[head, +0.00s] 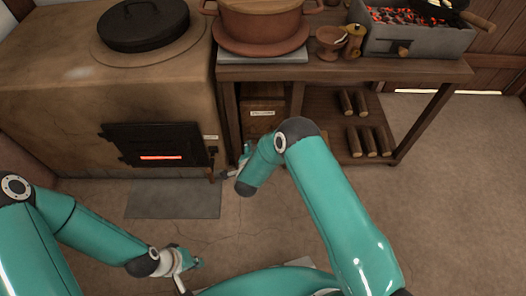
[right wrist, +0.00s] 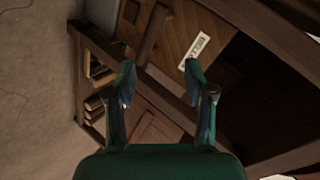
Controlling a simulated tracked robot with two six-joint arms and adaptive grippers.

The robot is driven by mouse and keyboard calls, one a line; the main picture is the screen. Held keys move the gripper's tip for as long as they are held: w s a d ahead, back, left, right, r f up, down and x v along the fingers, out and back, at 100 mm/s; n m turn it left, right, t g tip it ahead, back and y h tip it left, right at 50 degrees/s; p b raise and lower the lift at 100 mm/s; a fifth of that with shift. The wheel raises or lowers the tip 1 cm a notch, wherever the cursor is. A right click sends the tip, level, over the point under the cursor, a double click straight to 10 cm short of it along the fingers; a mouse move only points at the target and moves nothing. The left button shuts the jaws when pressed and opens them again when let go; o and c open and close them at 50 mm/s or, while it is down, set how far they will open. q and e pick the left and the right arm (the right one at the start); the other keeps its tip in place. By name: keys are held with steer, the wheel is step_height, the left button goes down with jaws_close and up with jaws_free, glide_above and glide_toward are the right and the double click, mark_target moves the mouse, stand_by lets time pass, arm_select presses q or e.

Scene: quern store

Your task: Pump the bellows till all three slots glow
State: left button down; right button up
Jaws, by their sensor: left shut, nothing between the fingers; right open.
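The dark stove door (head: 120,140) is at the front of the clay stove. One slot (head: 162,157) glows orange low in it; I cannot make out other lit slots. I cannot clearly identify the bellows. A wooden bar (right wrist: 151,34) stands out beyond my right gripper in the right wrist view, near a panel with a white label (right wrist: 197,46). My right gripper (head: 236,166) is open and empty beside the stove's right corner, partly hidden by its arm; it also shows in the right wrist view (right wrist: 160,74). My left gripper (head: 193,264) is shut and empty, low over the floor.
The wooden bench (head: 430,72) stands right of the stove, with a clay pot (head: 262,22) and a grey brazier of embers (head: 420,42) on top. Several logs (head: 368,141) lie on its lower shelf. A grey floor plate (head: 172,200) lies before the stove. Floor at right is clear.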

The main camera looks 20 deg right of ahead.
steer(key=w+f+m+t+h+b, duration=0.25)
steer(key=f+m+h+b, duration=0.25)
steer(key=f+m+b, duration=0.25)
steer(key=shift+m+g+h, duration=0.35)
steer(key=shift+g+h, duration=0.15)
steer(key=shift+g, duration=0.05)
steer(key=b+x, duration=0.7)
steer(key=x, duration=0.5)
steer(key=shift+w+f, duration=0.15)
steer(key=shift+w, duration=0.25)
arm_select(q)
step_height(320, 180, down, 18)
arm_select(e)
jaws_close()
arm_select(q)
steer(key=shift+r, duration=0.1)
arm_select(e)
steer(key=shift+s, duration=0.1)
